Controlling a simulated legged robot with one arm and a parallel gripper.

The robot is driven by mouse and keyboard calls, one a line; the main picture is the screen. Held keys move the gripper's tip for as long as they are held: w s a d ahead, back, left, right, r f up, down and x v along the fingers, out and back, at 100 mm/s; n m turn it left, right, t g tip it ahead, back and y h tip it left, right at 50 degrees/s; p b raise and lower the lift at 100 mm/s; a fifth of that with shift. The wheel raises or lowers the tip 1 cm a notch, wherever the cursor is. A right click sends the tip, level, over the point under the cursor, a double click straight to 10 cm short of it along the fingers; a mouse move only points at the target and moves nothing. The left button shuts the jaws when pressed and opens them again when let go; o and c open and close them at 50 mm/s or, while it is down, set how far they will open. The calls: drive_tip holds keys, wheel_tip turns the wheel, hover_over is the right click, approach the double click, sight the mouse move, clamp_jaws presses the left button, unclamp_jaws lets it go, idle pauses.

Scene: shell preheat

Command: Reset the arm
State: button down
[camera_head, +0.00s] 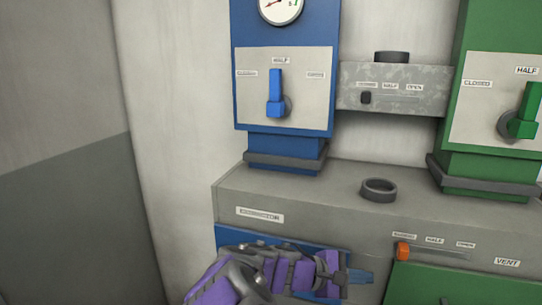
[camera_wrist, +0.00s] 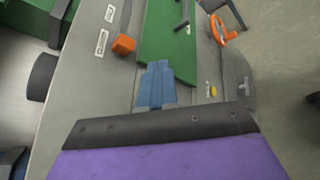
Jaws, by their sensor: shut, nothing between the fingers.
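My arm with its purple links (camera_head: 265,275) lies low in the bottom middle of the head view, in front of the grey cabinet. My gripper (camera_head: 358,276) points right, with its blue fingers in front of the cabinet's face. In the wrist view my gripper (camera_wrist: 157,68) shows its blue fingers close together, with nothing seen between them. The fingers seem apart from the panels around them, though the exact gap cannot be told.
A blue unit (camera_head: 240,90) has its blue lever (camera_head: 275,92) upright at HALF. A green unit (camera_head: 465,70) stands right. An orange slider (camera_head: 402,251) sits left on the vent track. A dark ring (camera_head: 378,189) lies on the cabinet top. An orange handwheel (camera_wrist: 222,32) shows in the wrist view.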

drive_tip(key=s+d+f+m+g+y, duration=0.1)
drive_tip(key=s+d+m+g+y, duration=0.2)
drive_tip(key=s, duration=0.6)
drive_tip(key=s+d+f+m+g+y, duration=0.1)
drive_tip(key=s+d+f+m+y, duration=0.15)
drive_tip(key=s+m, duration=0.45)
drive_tip(key=s+a+f+m+y, duration=0.1)
drive_tip(key=s+a+f+y, duration=0.2)
drive_tip(key=s+a+y, duration=0.5)
drive_tip(key=s+a, duration=0.3)
drive_tip(key=s, duration=0.5)
drive_tip(key=shift+a+f+m, duration=0.2)
drive_tip(key=shift+a+m, duration=0.2)
drive_tip(key=shift+d+y, duration=0.15)
drive_tip(key=shift+y, duration=0.1)
